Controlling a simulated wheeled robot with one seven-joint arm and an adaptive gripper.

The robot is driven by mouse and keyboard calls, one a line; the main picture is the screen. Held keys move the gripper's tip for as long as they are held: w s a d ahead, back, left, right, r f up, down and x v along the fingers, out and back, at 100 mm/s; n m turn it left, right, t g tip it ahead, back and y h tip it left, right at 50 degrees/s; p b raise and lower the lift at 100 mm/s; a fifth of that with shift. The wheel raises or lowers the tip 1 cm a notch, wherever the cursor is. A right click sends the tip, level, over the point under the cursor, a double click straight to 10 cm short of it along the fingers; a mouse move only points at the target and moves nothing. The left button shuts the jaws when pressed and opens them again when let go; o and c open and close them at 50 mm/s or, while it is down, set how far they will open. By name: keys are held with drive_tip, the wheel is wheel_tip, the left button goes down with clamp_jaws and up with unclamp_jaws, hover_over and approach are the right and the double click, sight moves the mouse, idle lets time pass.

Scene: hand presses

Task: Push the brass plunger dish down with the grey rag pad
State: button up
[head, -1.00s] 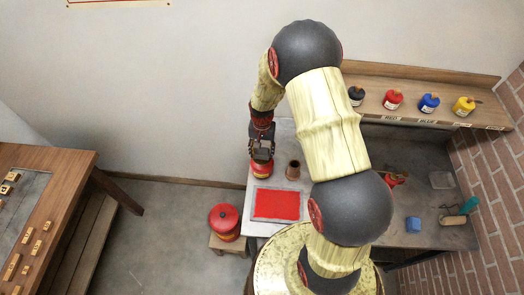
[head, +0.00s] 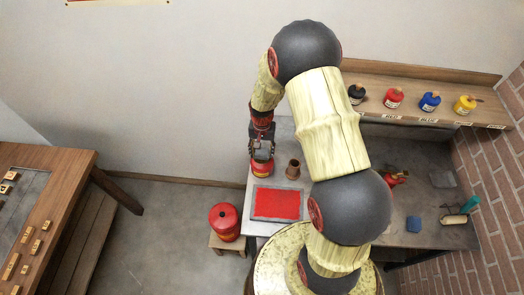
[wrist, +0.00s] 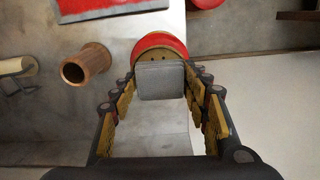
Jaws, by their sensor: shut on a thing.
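My gripper (head: 262,150) is shut on the grey rag pad (wrist: 160,81), which sits between the fingertips in the wrist view. The plunger can (head: 262,169) is red with a yellow band and stands on the back left of the pale table top. In the wrist view its red rim (wrist: 161,40) and part of the brass dish (wrist: 157,56) show just beyond the pad. The pad hides the rest of the dish. I cannot tell whether pad and dish touch. In the head view the gripper is right over the can.
A brown cup (head: 293,169) stands close to the right of the can; it also shows in the wrist view (wrist: 87,64). A red slab in a grey tray (head: 277,219) lies in front. A larger red can (head: 224,221) sits on a low stool. Ink bottles (head: 430,101) line the shelf.

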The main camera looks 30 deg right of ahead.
drive_tip(key=shift+s+f+b, duration=0.1)
drive_tip(key=shift+f+b, duration=0.45)
drive_tip(key=shift+f, duration=0.25)
idle(1.9)
drive_tip(key=shift+r, duration=0.15)
drive_tip(key=shift+r+p, duration=2)
drive_tip(key=shift+r, duration=1.4)
